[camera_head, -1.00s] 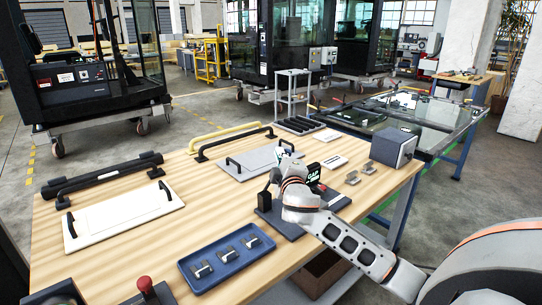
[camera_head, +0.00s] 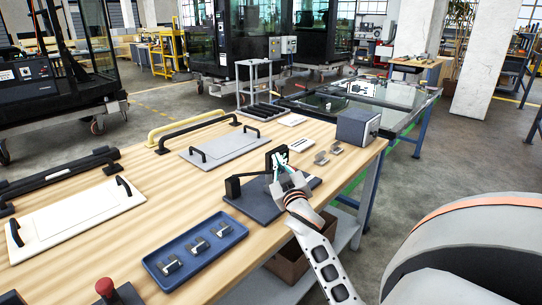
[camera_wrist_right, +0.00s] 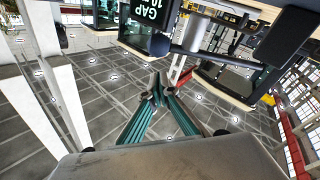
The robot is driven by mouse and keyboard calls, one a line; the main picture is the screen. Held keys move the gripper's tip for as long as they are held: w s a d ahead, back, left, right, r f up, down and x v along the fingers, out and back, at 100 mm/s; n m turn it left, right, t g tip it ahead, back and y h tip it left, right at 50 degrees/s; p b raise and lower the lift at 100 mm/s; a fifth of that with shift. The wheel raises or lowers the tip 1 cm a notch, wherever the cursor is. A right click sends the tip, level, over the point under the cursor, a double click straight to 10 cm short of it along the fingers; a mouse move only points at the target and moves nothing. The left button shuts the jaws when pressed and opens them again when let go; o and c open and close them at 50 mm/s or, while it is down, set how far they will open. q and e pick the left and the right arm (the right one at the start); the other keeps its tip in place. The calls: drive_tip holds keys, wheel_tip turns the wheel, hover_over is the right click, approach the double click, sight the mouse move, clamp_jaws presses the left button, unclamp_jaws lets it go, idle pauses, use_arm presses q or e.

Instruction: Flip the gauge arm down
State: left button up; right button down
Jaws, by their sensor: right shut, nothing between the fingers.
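The gauge stands on a dark base plate (camera_head: 262,207) near the table's right edge. A black post block (camera_head: 233,187) rises at its left, and a dark upright panel (camera_head: 269,158) stands behind my fingers. In the wrist view a panel lettered "GAP 10" (camera_wrist_right: 148,14) shows at the top, beside a grey cylinder (camera_wrist_right: 194,33). My right gripper (camera_head: 281,163) is shut and empty, in front of the panel; I cannot tell whether it touches. Its teal fingers also show in the wrist view (camera_wrist_right: 157,92), below the panel. My left gripper is out of view.
A blue tray (camera_head: 160,286) with several metal clips lies in front of the gauge. Small metal brackets (camera_head: 328,154) and a grey box (camera_head: 357,127) stand behind it. A grey panel with handles (camera_head: 222,148) lies to the left. A red knob (camera_head: 104,287) is at the front.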

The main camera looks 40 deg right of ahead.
drive_tip(key=shift+s+d+f, duration=0.1)
drive_tip(key=shift+d+f, duration=0.05)
drive_tip(key=shift+f, duration=0.3)
drive_tip(key=shift+s+d+f, duration=0.1)
drive_tip(key=shift+f, duration=0.75)
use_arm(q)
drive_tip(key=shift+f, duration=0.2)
use_arm(e)
drive_tip(key=shift+f, duration=0.2)
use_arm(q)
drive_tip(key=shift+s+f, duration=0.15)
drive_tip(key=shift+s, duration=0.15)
use_arm(e)
drive_tip(key=shift+s+f, duration=0.1)
drive_tip(key=shift+f, duration=0.2)
drive_tip(key=shift+r, duration=0.5)
wheel_tip(320, 180, up, 4)
drive_tip(key=w+p, duration=0.1)
drive_tip(key=p, duration=0.2)
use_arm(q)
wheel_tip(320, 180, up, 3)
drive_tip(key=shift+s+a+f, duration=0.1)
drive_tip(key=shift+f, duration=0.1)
use_arm(e)
drive_tip(key=v, duration=1)
drive_tip(key=shift+w+a, duration=0.2)
drive_tip(key=shift+a, duration=0.05)
